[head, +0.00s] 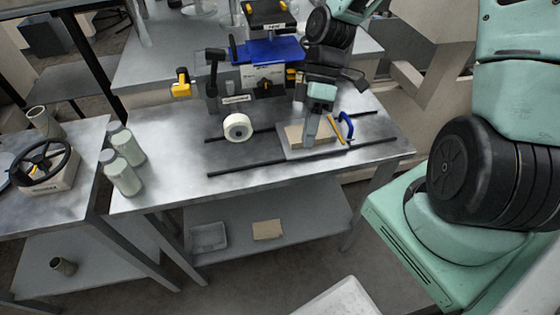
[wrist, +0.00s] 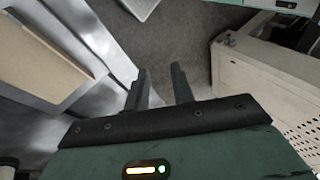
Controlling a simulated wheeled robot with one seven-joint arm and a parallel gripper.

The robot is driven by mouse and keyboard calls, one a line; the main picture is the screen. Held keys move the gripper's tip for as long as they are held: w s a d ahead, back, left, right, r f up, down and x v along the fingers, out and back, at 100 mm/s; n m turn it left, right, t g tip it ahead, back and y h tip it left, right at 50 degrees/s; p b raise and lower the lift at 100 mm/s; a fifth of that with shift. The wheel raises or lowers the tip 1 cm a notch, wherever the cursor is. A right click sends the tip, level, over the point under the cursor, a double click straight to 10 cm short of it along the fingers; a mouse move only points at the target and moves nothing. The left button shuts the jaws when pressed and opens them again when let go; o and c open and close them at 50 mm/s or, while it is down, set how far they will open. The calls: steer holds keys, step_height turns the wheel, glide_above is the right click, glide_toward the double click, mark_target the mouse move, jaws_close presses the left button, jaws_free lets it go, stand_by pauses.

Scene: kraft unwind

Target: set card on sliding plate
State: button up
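A flat tan card-like piece (head: 298,136) lies on the grey sliding plate (head: 288,153), which sits across two black rails on the metal table. A tan flat piece (wrist: 35,52) also shows at the left of the wrist view, on a grey surface. My gripper (head: 309,140) hangs over the plate in the head view, and its fingers hide part of the tan piece. In the wrist view my gripper (wrist: 160,80) has its two fingers apart with nothing between them. I cannot tell its height above the plate.
A white roll (head: 238,128) stands left of the plate. A blue curved handle (head: 347,126) and a yellow strip (head: 336,130) are at its right. A blue-topped machine (head: 268,52) stands behind. Another tan piece (head: 268,230) lies on the lower shelf.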

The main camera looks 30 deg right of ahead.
steer(key=s+a+r+m+t+h, duration=0.4)
steer(key=s+a+r, duration=0.7)
steer(key=a, duration=0.3)
steer(key=shift+s+a, duration=0.15)
steer(key=shift+s, duration=0.5)
